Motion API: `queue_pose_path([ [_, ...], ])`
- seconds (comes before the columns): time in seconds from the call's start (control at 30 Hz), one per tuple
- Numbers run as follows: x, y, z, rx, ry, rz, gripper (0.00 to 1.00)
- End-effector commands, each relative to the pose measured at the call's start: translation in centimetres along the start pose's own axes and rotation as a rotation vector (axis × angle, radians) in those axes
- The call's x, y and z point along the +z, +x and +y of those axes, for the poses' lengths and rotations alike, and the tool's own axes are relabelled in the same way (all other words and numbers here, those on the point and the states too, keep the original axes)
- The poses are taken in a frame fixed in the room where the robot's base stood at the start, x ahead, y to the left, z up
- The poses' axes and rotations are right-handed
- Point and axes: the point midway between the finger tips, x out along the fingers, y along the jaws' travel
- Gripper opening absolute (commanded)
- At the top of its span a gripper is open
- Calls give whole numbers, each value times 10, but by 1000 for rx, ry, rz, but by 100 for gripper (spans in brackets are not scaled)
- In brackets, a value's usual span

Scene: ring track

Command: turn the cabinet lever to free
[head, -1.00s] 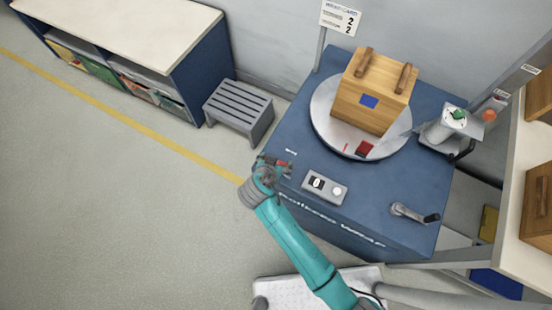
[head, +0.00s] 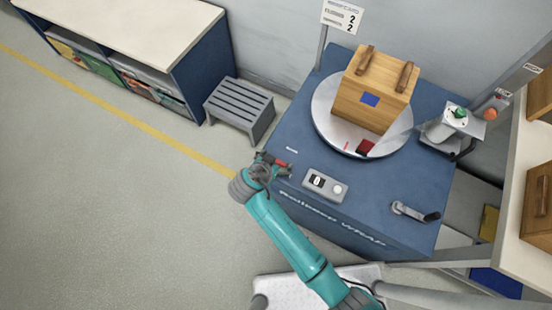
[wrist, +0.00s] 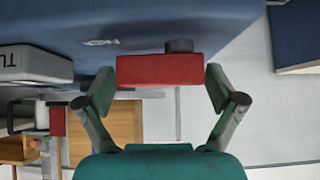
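A red lever handle (wrist: 158,69) with a dark hub (wrist: 179,46) lies between my fingers in the wrist view. It stands on the blue cabinet (wrist: 190,20). My gripper (wrist: 160,85) is open, one finger on each side of the red handle. A narrow gap shows at the left finger; at the right finger I cannot tell whether it touches. In the head view my gripper (head: 272,160) is at the left edge of the cabinet (head: 300,125), with a bit of red at its tip. A second, grey lever with a black grip (head: 415,212) is on the cabinet's front right.
A wooden crate (head: 375,90) stands on a round turntable (head: 325,120) on the cabinet. A grey control box (head: 325,185) is right of my gripper. A grey slatted stool (head: 240,108) stands left of the cabinet. The floor at the left is free.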

Motion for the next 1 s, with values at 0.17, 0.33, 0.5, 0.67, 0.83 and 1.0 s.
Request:
queue_pose_path([
  [0.17,-1,0,0,-1,0,1,100],
  [0.33,-1,-1,0,-1,0,2,100],
  [0.5,-1,-15,-1,-3,0,3,100],
  [0.67,-1,-44,-2,-6,-1,3,100],
  [0.83,-1,-79,-2,-5,-1,3,100],
  [1.0,0,-104,-1,-3,-1,2,100],
])
